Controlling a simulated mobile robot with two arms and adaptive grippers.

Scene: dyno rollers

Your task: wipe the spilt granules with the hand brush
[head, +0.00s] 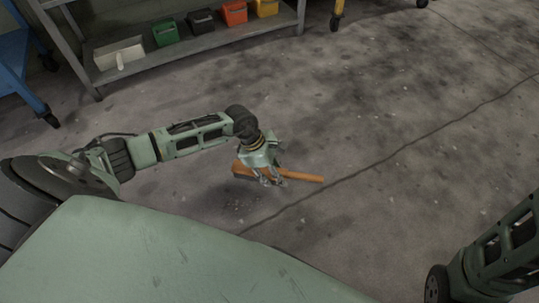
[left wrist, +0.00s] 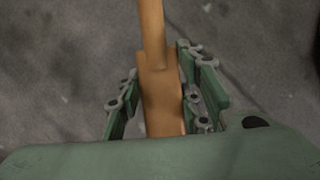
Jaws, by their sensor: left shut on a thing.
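The hand brush, wooden and orange-brown, shows in the head view (head: 304,177) with its long handle pointing right and its thicker block to the left. My left gripper (head: 268,181) is shut on it near the middle of the picture. In the left wrist view the brush (left wrist: 159,92) runs upward between the two fingers of the left gripper (left wrist: 160,95). Its bristles are hidden. I cannot clearly pick out the spilt granules; the floor (head: 390,110) shows only pale specks and dark stains. My right gripper is out of view.
A blue cart (head: 15,60) stands at the far left. The floor to the right is open.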

